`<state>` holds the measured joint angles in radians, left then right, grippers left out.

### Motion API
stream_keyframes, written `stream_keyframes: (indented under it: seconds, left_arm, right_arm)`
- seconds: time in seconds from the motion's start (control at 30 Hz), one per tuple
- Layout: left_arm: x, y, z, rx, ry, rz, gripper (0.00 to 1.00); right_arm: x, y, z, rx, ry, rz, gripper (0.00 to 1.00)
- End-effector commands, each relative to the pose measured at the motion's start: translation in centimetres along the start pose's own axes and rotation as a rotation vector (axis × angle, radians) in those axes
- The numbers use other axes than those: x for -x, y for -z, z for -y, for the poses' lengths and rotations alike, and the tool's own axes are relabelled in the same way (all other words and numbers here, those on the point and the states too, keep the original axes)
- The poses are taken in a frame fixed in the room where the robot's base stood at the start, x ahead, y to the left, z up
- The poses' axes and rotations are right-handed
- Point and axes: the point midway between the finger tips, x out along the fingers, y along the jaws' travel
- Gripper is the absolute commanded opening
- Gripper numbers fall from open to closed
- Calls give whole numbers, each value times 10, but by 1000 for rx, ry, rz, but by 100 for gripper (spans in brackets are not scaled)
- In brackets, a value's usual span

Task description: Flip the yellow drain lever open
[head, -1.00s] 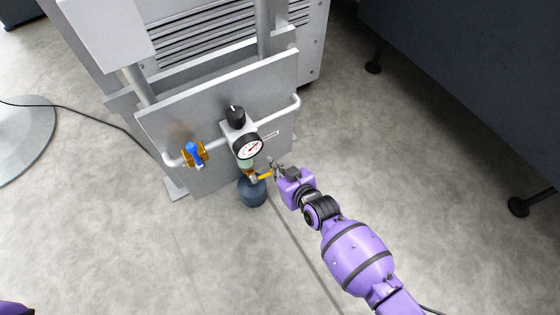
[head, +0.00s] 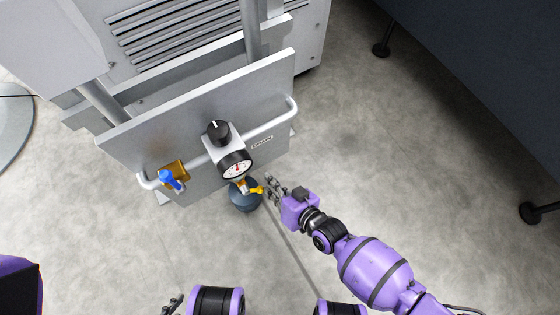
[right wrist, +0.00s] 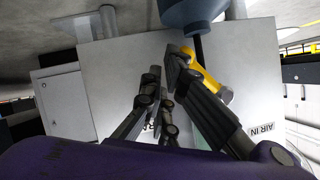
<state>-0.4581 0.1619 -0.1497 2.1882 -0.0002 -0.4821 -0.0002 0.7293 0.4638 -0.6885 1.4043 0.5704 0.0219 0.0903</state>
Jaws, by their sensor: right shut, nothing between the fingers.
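What looks like a dark fingertip of my left gripper (head: 172,304) shows at the bottom edge; the rest is out of frame.
The pressure gauge (head: 236,165) with its black knob (head: 218,131) sits above the lever on a grey panel (head: 205,112). A bent rail (head: 272,126) crosses the panel. A blue-handled valve (head: 171,180) is on the left. The floor to the right is clear.

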Motion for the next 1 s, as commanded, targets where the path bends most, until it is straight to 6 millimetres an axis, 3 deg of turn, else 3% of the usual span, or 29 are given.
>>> stream_keyframes:
  seconds: [0.2,1.0]
  left_arm:
    - [-1,-5,-1,5,1,9,40]
    - [-1,-7,-1,6,1,13,40]
  right_arm:
    - [1,-11,4,-1,0,1,0]
    - [1,-10,4,1,0,1,0]
